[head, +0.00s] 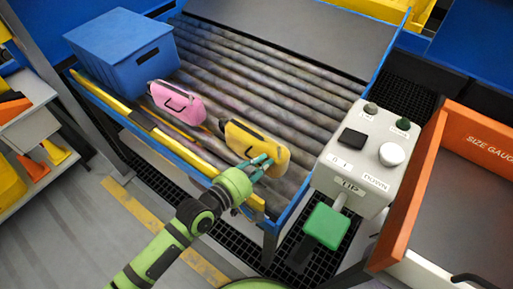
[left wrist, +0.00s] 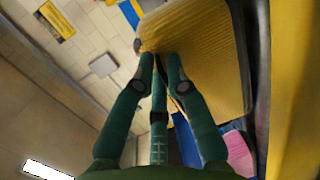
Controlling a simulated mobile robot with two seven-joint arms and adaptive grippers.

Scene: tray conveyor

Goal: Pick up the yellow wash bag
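The yellow wash bag (head: 252,141) has a dark strap or zip along it and lies on the conveyor rollers near the front rail, though I cannot tell if it is slightly raised. My left gripper (head: 262,166) is at its front right end, with green fingers overlapping it. In the left wrist view the bag (left wrist: 200,55) fills the upper middle. The left fingertips (left wrist: 160,57) come close together over its lower left corner. Whether they pinch the bag is hidden. My right gripper does not show.
A pink wash bag (head: 176,103) lies left of the yellow one. A blue crate (head: 121,55) stands at the far left. A grey control box (head: 355,155) is at the right, beside an orange-edged tray (head: 428,175). Rollers behind the bags are clear.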

